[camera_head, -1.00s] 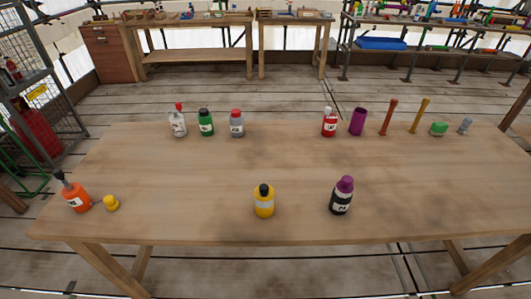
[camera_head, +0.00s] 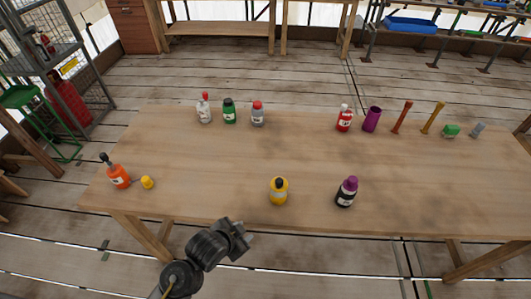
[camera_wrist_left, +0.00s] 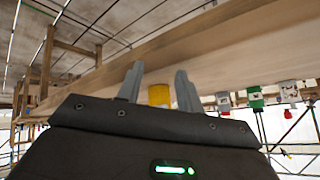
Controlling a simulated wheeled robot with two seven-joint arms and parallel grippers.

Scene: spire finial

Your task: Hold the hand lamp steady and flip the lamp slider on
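I cannot make out which object is the hand lamp, and no lamp slider can be told. A yellow bottle-like object with a black top (camera_head: 279,191) stands upright near the table's front edge. My left gripper (camera_head: 244,236) is in front of that edge, below and left of the yellow object and apart from it. In the left wrist view its two fingers (camera_wrist_left: 159,85) are spread with nothing held between them. A yellow body (camera_wrist_left: 159,95), probably the same object, shows beyond the gap, its lower parts hidden. My right gripper is not in view.
On the table (camera_head: 215,160) stand an orange bottle (camera_head: 119,177), a small yellow piece (camera_head: 147,182) and a purple-capped black bottle (camera_head: 347,192). White (camera_head: 204,110), green (camera_head: 229,112) and grey (camera_head: 257,115) bottles stand at the back. The table's middle is clear.

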